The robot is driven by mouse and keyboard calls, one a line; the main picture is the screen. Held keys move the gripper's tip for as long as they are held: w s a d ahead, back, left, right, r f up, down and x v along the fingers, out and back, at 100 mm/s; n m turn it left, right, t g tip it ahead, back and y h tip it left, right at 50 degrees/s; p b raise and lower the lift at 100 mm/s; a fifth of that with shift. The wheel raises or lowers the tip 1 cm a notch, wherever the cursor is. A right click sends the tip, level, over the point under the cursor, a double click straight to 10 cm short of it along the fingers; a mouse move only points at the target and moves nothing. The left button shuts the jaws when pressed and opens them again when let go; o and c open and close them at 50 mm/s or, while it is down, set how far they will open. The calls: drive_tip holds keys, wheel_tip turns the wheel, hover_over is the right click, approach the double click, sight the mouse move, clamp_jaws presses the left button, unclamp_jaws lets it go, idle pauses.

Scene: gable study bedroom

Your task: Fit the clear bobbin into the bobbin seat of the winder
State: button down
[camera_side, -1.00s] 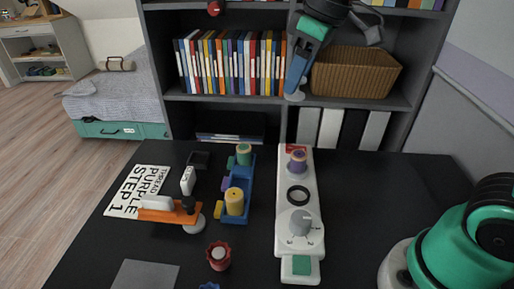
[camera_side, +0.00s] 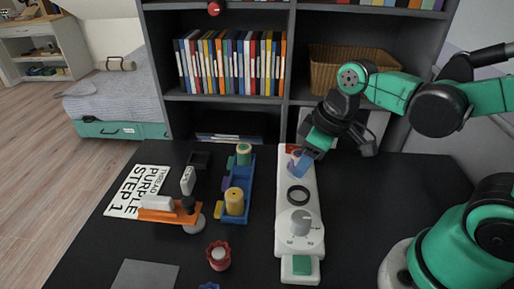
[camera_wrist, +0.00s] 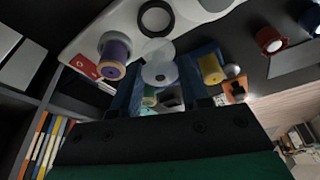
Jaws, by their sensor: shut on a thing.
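The white winder (camera_side: 284,222) runs lengthwise down the dark table. It has a dark ring (camera_side: 298,195) at mid-length, a grey dial (camera_side: 300,222) and a green pad (camera_side: 302,265). My gripper (camera_side: 299,170) is over its far end, with blue fingers angled down. The clear bobbin (camera_wrist: 157,74) is held between my fingers (camera_wrist: 160,70) in the wrist view; it cannot be made out in the side view. A purple spool (camera_wrist: 116,48) stands on the winder beside the bobbin; my fingers mostly hide it in the side view. The dark ring also shows in the wrist view (camera_wrist: 141,16).
A blue rack (camera_side: 249,180) with green and yellow spools stands left of the winder. Further left are an orange stand (camera_side: 160,215) and a card (camera_side: 138,190) reading "THREAD PURPLE STEP 1". A red knobbed piece (camera_side: 218,256) stands in front.

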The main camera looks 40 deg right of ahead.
sight(307, 177)
drive_tip(key=shift+f, duration=2.95)
drive_tip(key=shift+f, duration=0.15)
drive_tip(key=shift+c, duration=2.2)
unclamp_jaws()
wheel_tip(307, 177, up, 10)
drive_tip(key=d+m+t+h, duration=0.1)
drive_tip(key=d+m+t, duration=0.1)
drive_tip(key=m+t, duration=0.2)
drive_tip(key=shift+w+m, duration=0.3)
